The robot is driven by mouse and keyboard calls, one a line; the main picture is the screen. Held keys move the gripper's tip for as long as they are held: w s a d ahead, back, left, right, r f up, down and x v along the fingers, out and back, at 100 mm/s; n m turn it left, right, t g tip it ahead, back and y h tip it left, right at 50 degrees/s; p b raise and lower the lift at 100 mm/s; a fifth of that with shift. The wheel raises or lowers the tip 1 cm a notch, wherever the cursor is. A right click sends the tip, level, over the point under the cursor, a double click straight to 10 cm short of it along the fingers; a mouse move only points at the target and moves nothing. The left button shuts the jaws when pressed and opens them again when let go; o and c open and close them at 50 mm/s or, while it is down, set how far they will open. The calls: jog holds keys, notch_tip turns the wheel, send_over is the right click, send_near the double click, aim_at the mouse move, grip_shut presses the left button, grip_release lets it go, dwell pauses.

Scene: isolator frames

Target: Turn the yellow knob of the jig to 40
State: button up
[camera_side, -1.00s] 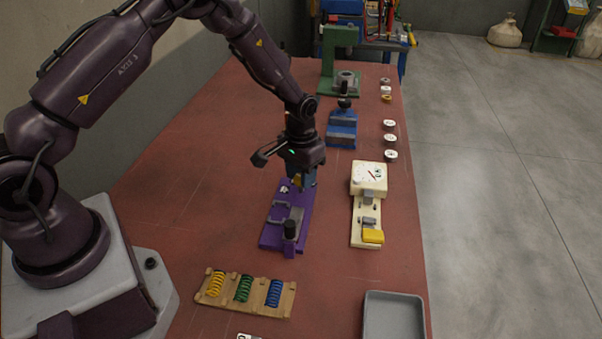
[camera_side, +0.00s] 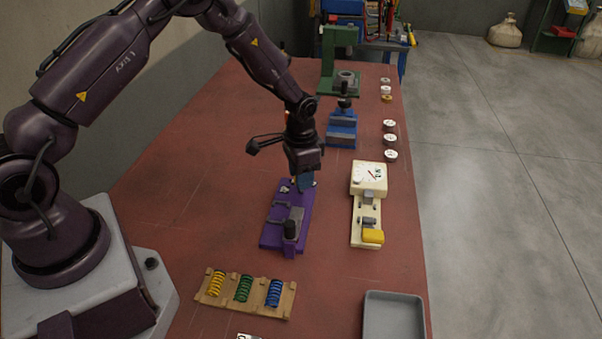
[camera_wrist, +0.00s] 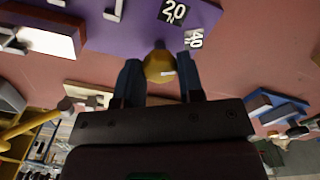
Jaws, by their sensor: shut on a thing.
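The purple jig (camera_side: 273,236) lies on the red bench below my gripper (camera_side: 304,186). In the wrist view, its purple plate (camera_wrist: 125,32) carries a black label "20" (camera_wrist: 174,11) and a white label "40" (camera_wrist: 195,39). The yellow knob (camera_wrist: 159,67) sits between the two blue-grey fingers of my gripper (camera_wrist: 160,78), which is shut on it. A small pale mark shows on the knob. The knob's narrow end points up in the picture, left of the "40" label; its exact setting cannot be told. In the side view, my gripper hides the knob.
A cream jig with a dial (camera_side: 369,178) stands to the right. A blue fixture (camera_side: 342,130) and a green press (camera_side: 328,62) stand behind. A spring rack (camera_side: 245,292) and grey tray (camera_side: 394,315) are in front. Several round pieces line the right edge.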

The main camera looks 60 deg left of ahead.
jog(key=o, duration=0.9)
jog(key=shift+r, duration=0.1)
notch_tip(320, 180, up, 13)
jog(key=shift+f, duration=0.1)
jog(key=s+d+r+n+t, duration=0.1)
jog(key=s+r+t, duration=0.1)
jog(key=s+r, duration=0.4)
jog(key=s+d+r+n+t, duration=0.1)
jog(key=s+d+r, duration=0.1)
jog(key=s+r, duration=0.4)
jog(key=s+d+r+n+t, duration=0.1)
jog(key=s+r, duration=0.4)
jog(key=s, duration=0.8)
jog(key=shift+d+r+t, duration=0.4)
jog(key=shift+d+t, duration=0.3)
jog(key=shift+t, duration=0.1)
